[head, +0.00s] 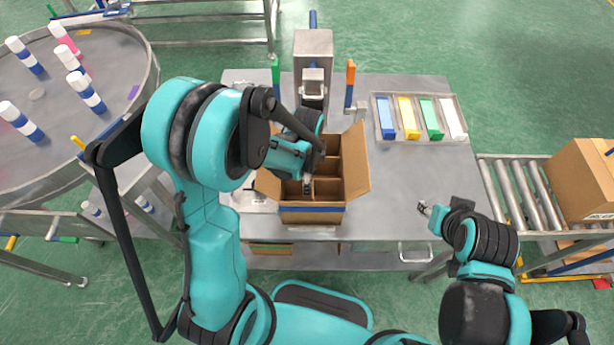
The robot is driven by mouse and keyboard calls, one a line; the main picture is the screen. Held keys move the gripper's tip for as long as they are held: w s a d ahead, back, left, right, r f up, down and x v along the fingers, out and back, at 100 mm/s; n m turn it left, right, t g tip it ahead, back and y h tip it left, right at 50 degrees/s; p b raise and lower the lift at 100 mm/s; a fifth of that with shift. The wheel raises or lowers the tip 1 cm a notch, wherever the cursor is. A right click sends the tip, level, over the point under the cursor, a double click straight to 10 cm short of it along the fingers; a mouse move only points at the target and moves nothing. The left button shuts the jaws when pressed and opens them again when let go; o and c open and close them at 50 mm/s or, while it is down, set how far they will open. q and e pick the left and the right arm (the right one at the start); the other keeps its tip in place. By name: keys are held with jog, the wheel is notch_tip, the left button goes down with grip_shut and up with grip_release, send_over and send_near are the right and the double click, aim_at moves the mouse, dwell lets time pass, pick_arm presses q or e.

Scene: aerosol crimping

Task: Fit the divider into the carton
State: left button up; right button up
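The open brown carton (355,167) stands on the grey workbench with its flaps folded outward and a blue stripe on its front. The brown divider (328,182) is inside the carton, its crossing walls splitting the interior into several compartments. My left arm hides the carton's left and back parts, so I cannot tell whether the divider is fully seated there. My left gripper (307,187) points down into the carton at the divider; whether its fingers grip a wall is too small to tell. My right gripper (424,208) is apart from the carton, over the bench's front right, with its finger opening unclear.
A crimping machine (313,50) stands behind the carton between green and orange posts. A tray (461,118) holds blue, yellow, green and white blocks. A round table (110,45) with bottles is at left. A roller conveyor (520,195) with a closed carton (583,180) is at right.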

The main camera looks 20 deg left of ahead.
pick_arm(q)
jog(key=o, duration=1.2)
notch_tip(320, 180, up, 12)
